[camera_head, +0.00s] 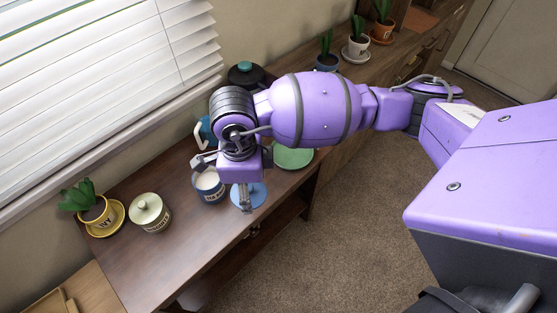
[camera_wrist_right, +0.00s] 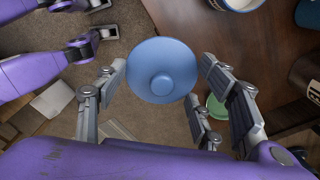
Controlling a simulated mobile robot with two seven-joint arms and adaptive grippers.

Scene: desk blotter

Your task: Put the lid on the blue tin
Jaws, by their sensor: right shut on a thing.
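The blue tin (camera_head: 209,188) stands upright on the desk without a cover, and white contents show inside. Its rim also shows at the top of the right wrist view (camera_wrist_right: 240,4). The blue lid (camera_head: 258,194) is a round disc with a central knob, which faces the camera in the right wrist view (camera_wrist_right: 162,85). My right gripper (camera_head: 244,198) is shut on the lid, with fingers at its opposite sides. It holds the lid beside the tin, near the desk's front edge and apart from the tin.
A cream lidded pot (camera_head: 150,213) and a yellow potted plant (camera_head: 97,212) on a saucer stand left of the tin. A blue mug (camera_head: 204,132) and a dark-lidded jar (camera_head: 246,74) stand behind my arm. Desk between pot and tin is clear.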

